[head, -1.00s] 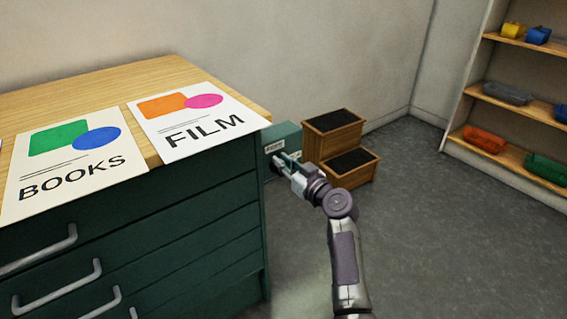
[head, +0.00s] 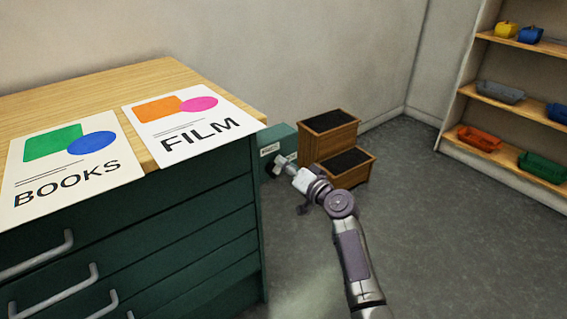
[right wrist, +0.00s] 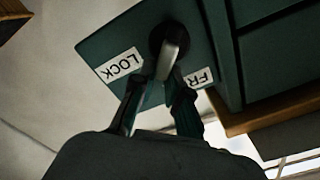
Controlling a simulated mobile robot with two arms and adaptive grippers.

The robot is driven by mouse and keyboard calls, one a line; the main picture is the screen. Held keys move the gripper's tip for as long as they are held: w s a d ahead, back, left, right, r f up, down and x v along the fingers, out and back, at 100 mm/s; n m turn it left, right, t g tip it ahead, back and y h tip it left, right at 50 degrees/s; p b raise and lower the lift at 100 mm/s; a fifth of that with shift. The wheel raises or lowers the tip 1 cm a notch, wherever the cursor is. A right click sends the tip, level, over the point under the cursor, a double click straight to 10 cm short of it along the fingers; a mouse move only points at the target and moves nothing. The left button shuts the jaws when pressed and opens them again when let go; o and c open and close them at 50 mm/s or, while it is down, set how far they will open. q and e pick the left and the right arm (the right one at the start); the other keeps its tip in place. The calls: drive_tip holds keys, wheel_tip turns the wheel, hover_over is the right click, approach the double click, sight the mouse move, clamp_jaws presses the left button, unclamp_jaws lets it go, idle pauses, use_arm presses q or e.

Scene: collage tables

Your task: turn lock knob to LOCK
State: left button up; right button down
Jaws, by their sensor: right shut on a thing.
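The lock knob (right wrist: 171,52) has a grey lever on a dark round base, set in a dark green box (right wrist: 95,46). A white LOCK label (right wrist: 118,65) is left of the lever in the right wrist view; a label partly hidden by a finger, reading "FR" (right wrist: 196,77), is right of it. The lever's end lies between the two labels, at neither one. My right gripper (right wrist: 160,82) is shut on the lever. In the head view, the right gripper (head: 283,170) reaches the box (head: 283,141) beside the cabinet. My left gripper is out of view.
A green drawer cabinet (head: 190,230) with a wooden top holds BOOKS (head: 72,165) and FILM (head: 190,122) posters. Wooden steps with black treads (head: 345,172) stand behind the gripper. A shelf with bins (head: 520,94) is at right. The floor between is clear.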

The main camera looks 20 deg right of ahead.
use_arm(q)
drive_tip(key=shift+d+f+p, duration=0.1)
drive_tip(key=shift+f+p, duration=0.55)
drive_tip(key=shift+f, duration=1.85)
use_arm(e)
drive_tip(key=shift+d+f+m, duration=0.1)
drive_tip(key=shift+f+m, duration=0.4)
drive_tip(key=shift+m, duration=1.05)
drive_tip(key=shift+a+f+m, duration=0.1)
drive_tip(key=shift+f+m, duration=0.35)
drive_tip(key=shift+m, duration=1.05)
drive_tip(key=shift+d+f+m, duration=0.1)
drive_tip(key=shift+f+m, duration=0.4)
drive_tip(key=shift+m, duration=1.05)
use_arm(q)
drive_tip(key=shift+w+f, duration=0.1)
use_arm(e)
drive_tip(key=c, duration=1.2)
unclamp_jaws()
drive_tip(key=shift+o, duration=0.2)
drive_tip(key=shift+w+r, duration=0.1)
drive_tip(key=shift+r, duration=0.1)
drive_tip(key=v, duration=1.2)
